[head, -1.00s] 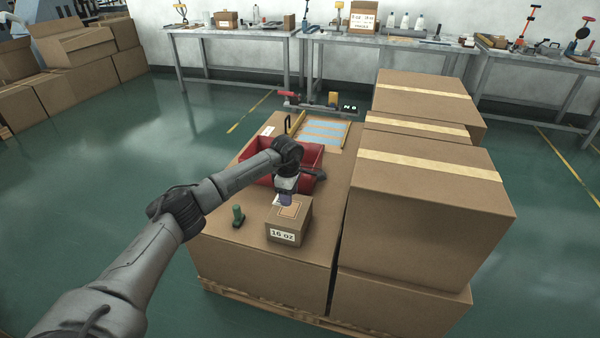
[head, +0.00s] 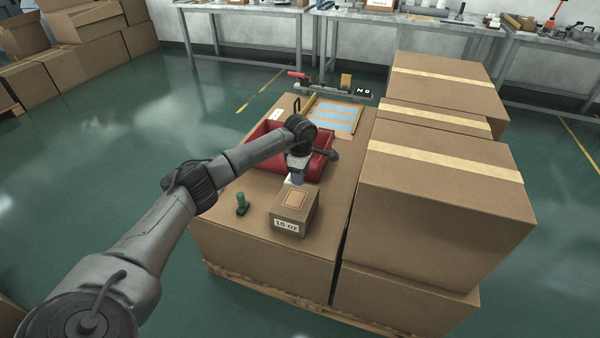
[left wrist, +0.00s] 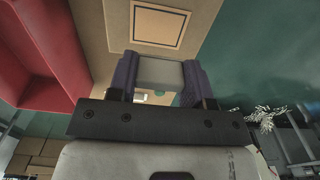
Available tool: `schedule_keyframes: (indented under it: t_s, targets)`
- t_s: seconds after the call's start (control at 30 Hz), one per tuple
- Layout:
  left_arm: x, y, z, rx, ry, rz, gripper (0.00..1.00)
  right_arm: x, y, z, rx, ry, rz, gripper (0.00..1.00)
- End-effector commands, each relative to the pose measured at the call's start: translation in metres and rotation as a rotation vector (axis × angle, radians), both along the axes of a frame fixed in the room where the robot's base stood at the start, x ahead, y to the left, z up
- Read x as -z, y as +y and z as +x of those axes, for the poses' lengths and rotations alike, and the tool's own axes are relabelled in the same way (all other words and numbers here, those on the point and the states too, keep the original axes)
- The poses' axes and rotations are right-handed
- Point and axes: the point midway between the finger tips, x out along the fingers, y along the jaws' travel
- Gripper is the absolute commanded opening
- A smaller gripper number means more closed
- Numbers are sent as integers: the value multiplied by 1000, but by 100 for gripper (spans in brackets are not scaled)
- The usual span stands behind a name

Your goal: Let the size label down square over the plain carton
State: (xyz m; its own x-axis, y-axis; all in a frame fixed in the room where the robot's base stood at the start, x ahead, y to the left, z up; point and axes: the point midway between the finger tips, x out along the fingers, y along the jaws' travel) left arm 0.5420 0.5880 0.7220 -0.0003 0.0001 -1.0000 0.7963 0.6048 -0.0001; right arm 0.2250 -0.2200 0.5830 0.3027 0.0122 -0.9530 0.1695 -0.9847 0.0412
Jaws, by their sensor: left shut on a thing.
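A small brown carton (head: 308,213) stands near the front of the large box top, with a white "16 oz" label (head: 286,226) on its front face. An outlined square patch (head: 295,199) marks its top; the patch also shows in the left wrist view (left wrist: 158,25). My left gripper (head: 297,179), with purple fingers, is just behind and above the carton's back edge. It is shut on a small white label (left wrist: 160,72), seen between the fingers in the left wrist view. The gap between label and carton is hard to judge. My right gripper is not in view.
A red bin (head: 260,135) lies behind the carton, close to my left wrist. A green-handled object (head: 242,205) stands left of the carton. A frame with blue strips (head: 334,116) lies further back. Tall stacked cartons (head: 445,210) stand on the right.

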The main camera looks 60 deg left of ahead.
Motion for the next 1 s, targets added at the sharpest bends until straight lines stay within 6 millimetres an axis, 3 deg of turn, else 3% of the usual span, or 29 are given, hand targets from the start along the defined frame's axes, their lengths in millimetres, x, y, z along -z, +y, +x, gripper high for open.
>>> schedule_keyframes:
  t_s: [0.03,1.0]
  targets:
    - [-3,0,0,0,1,0,24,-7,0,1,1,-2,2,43]
    - [76,-1,0,0,1,-1,24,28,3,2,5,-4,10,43]
